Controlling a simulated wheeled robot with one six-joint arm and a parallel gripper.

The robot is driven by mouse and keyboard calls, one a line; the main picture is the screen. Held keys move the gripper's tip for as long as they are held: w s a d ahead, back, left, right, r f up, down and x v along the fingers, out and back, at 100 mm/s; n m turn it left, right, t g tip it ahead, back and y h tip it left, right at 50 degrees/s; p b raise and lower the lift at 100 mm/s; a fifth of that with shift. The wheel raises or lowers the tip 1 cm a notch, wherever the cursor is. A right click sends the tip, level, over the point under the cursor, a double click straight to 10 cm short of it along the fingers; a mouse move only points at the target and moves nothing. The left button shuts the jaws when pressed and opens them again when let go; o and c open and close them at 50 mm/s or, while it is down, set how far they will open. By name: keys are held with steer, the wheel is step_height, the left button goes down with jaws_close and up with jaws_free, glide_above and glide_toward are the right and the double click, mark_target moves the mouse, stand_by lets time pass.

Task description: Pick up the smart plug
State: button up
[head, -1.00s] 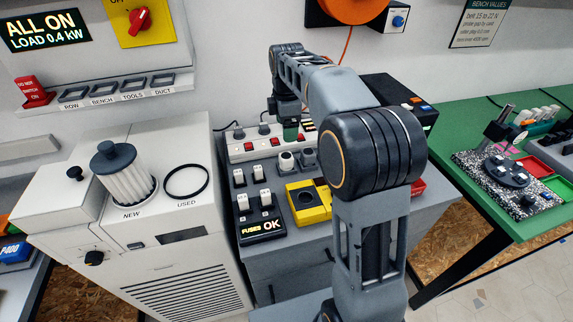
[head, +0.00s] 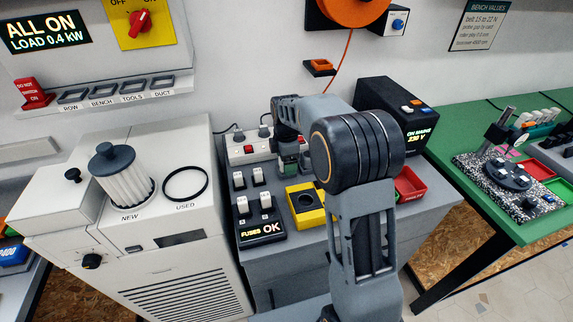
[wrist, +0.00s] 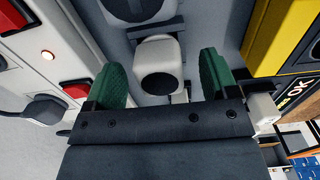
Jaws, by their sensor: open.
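My gripper (wrist: 160,72) is open, with one green finger pad on each side of the block. Gaps show between the pads and the block. In the head view my gripper (head: 289,166) is low over the grey cabinet top, behind the yellow box. There it hides the plug.
A power strip with red switches (head: 247,152) lies close behind my gripper. The yellow box (head: 306,205) and fuse block (head: 262,231) are in front. A black mains box (head: 395,112) and red tray (head: 409,184) stand to the right.

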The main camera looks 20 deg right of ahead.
steer(key=shift+f, duration=0.75)
steer(key=c, duration=1)
steer(key=shift+r, duration=0.1)
steer(key=shift+r, duration=0.55)
step_height(320, 180, up, 2)
steer(key=shift+s+r, duration=0.15)
steer(key=shift+r, duration=0.1)
steer(key=s+a+r, duration=0.1)
steer(key=s+r, duration=0.2)
steer(key=s, duration=0.1)
steer(key=s+a+r, duration=0.1)
steer(key=s+r, duration=0.2)
steer(key=s, duration=0.2)
steer(key=s+a+r+b, duration=0.1)
steer(key=s+r, duration=0.2)
steer(key=s, duration=0.1)
steer(key=shift+s+a+r, duration=0.15)
steer(key=shift+a, duration=0.1)
